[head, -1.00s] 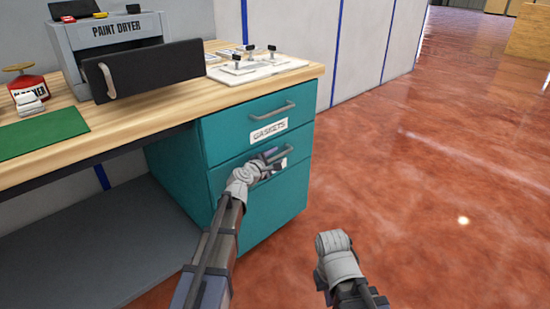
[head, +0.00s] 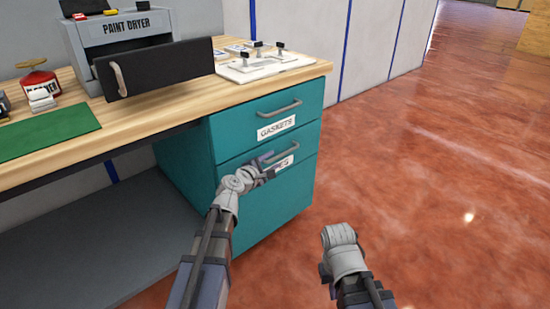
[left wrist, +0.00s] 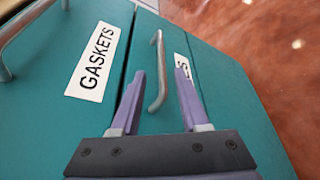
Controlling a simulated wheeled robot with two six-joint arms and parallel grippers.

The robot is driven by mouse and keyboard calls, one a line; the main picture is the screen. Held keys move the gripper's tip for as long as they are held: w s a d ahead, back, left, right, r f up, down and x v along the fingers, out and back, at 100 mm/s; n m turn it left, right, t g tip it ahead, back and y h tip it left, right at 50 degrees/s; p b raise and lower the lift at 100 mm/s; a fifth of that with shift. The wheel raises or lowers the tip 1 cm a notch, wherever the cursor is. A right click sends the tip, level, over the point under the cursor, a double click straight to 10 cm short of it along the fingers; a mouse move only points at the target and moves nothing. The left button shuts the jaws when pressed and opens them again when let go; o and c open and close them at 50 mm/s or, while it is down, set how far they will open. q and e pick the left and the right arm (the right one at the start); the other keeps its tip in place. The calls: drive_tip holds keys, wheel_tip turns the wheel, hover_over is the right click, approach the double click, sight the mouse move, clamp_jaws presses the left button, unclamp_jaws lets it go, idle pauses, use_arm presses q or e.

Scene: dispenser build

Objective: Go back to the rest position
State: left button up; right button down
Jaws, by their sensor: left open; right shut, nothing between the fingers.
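My left gripper (head: 266,166) is in front of the lower drawer of the teal cabinet (head: 185,165). In the left wrist view my left gripper (left wrist: 160,85) is open, its two purple fingers pointing at the drawer front. The lower drawer's bar handle (left wrist: 158,75) shows beyond and between the fingers, and I see no grip on it. Both drawers look shut. My right gripper (head: 340,237) is low over the floor, right of the cabinet, with nothing visible in it.
The upper drawer has a GASKETS label (head: 276,129). The wooden worktop (head: 150,121) above holds a paint dryer (head: 125,40), a green mat (head: 50,130), a red container (head: 37,82) and a white plate with knobs (head: 265,65). The red floor (head: 430,180) at the right is clear.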

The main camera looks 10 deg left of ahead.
use_arm(q)
drive_tip(key=s+d+f+m+g+h+p, duration=0.1)
drive_tip(key=s+d+f+m+g+p, duration=0.3)
drive_tip(key=s+d+m, duration=0.4)
drive_tip(key=s+d+f+m+g+p, duration=0.1)
drive_tip(key=s+d+m+g+p, duration=0.2)
drive_tip(key=s+d+m+g, duration=0.4)
drive_tip(key=s+a+m+g+y+p, duration=0.35)
drive_tip(key=s+m+y+p, duration=0.5)
drive_tip(key=s, duration=0.85)
wheel_tip(320, 180, up, 38)
drive_tip(key=m+h+p, duration=0.1)
drive_tip(key=p, duration=3.3)
drive_tip(key=shift+w+d+f+g+h, duration=0.2)
drive_tip(key=shift+w+d+g+h, duration=0.15)
drive_tip(key=shift+w+d, duration=0.05)
